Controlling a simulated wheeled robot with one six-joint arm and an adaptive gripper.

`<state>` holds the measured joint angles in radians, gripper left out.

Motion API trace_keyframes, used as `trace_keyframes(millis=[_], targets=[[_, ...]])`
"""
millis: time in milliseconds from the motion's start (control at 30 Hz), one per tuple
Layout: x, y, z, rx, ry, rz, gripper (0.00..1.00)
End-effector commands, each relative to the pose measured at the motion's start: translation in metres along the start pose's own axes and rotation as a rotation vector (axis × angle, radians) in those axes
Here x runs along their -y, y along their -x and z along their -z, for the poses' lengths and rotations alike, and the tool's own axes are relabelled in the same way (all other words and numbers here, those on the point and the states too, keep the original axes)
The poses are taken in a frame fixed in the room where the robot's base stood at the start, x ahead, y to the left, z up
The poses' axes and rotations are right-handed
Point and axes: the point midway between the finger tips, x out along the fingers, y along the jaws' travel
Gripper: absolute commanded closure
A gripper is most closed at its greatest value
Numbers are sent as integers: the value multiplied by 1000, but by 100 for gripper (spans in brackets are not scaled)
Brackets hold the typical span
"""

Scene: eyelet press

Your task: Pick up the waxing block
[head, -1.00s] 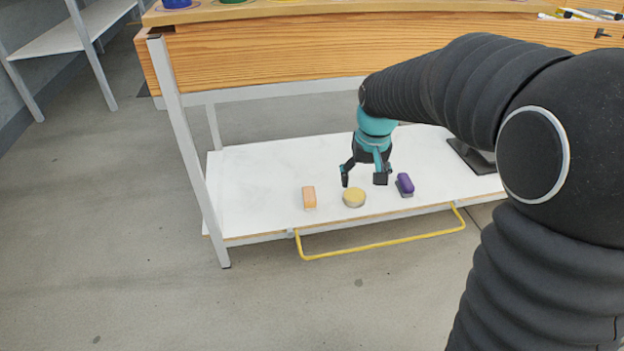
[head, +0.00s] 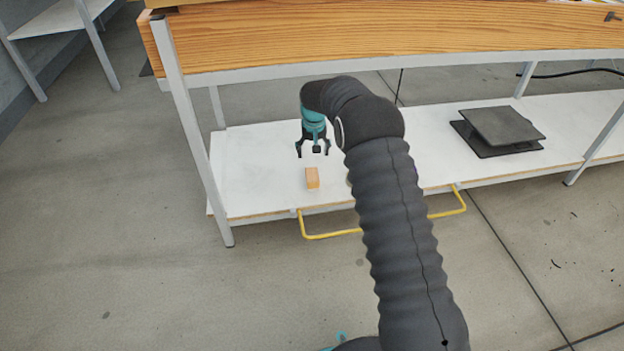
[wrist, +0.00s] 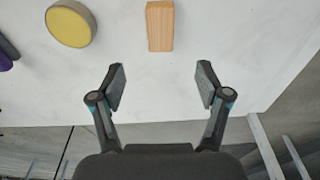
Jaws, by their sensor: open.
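The waxing block, seen as a small orange-tan rectangular block (head: 312,178), stands on the white lower shelf near its front edge. In the wrist view the block (wrist: 160,26) is at the top middle, just beyond the fingertips and roughly centred between them. My gripper (head: 313,152) is open and empty, above the shelf and close to the block, not touching it. In the wrist view both fingers of the gripper (wrist: 161,86) are spread apart with bare shelf between them.
A round yellow piece (wrist: 71,24) sits beside the block; my arm mostly hides it in the head view. A purple piece (wrist: 6,52) shows at the wrist view's left edge. A dark press-like stand (head: 500,130) is further right on the shelf (head: 245,180). A yellow rail (head: 330,236) runs along the front.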

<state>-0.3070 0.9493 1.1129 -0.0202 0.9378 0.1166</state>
Motion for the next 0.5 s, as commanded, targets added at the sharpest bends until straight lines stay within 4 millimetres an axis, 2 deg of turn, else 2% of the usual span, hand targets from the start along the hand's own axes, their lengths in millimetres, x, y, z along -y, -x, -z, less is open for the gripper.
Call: trace_keyframes(millis=[167,500], targets=[[1,-17,4,-5,-5,0,24],[1,-74,4,-6,-4,0,24]])
